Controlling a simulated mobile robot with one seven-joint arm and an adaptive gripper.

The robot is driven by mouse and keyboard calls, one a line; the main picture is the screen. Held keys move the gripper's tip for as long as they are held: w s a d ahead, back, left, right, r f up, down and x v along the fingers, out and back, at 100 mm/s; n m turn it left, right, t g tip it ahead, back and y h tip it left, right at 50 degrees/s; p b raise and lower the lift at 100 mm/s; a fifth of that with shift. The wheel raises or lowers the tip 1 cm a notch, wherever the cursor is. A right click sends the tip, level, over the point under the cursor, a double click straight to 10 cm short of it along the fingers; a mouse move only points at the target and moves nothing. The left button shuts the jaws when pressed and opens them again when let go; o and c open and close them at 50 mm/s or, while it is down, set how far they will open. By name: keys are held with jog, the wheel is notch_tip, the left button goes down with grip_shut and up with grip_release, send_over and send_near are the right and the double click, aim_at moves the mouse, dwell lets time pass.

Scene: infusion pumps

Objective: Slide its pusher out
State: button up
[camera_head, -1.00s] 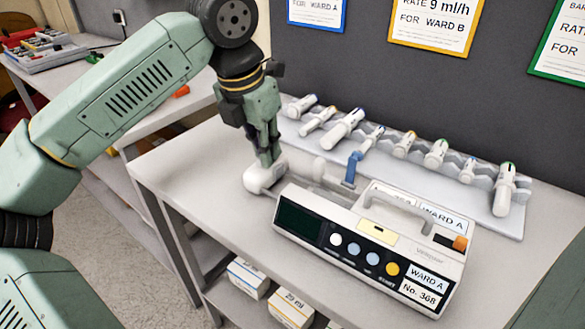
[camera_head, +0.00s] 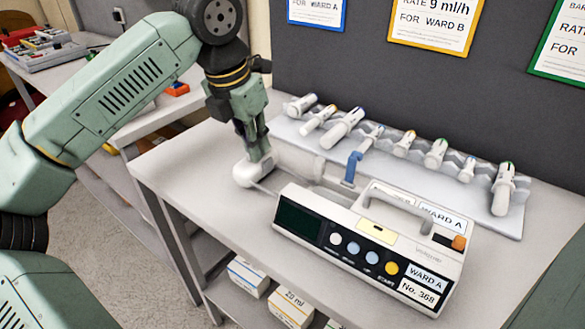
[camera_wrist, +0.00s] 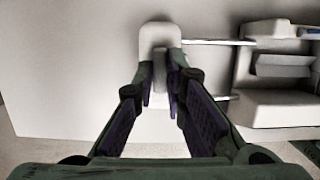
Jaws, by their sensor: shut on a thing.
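The infusion pump (camera_head: 360,245) stands on the table, with a dark screen, coloured buttons, a carrying handle and labels "WARD A" and "No. 368". Its white pusher (camera_head: 252,173) sticks out at the pump's left end, clear of the body. In the wrist view the pusher (camera_wrist: 160,36) joins the pump (camera_wrist: 275,100) by two thin rods. My gripper (camera_head: 258,152) is over the pusher; in the wrist view its fingers (camera_wrist: 163,90) are shut on the pusher's narrow tab. A blue clamp lever (camera_head: 352,168) stands up behind the pump's left part.
A rack (camera_head: 480,205) of several white syringes with coloured ends lies along the back by the grey wall panel. The table (camera_head: 190,165) is bare left of the pusher. Boxes (camera_head: 290,308) sit on the shelf below.

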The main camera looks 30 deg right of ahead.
jog(key=shift+w+a, duration=0.1)
jog(key=shift+w, duration=0.1)
dwell(0.3)
jog(key=o, duration=0.6)
jog(key=p+v, duration=0.1)
jog(key=v, duration=0.1)
jog(key=d+p+v, duration=0.1)
jog(key=p+v, duration=0.3)
jog(key=v, duration=0.1)
jog(key=shift+w+d+r, duration=0.2)
jog(key=shift+w+d, duration=0.1)
jog(key=shift+d, duration=0.05)
jog(key=shift+f, duration=0.1)
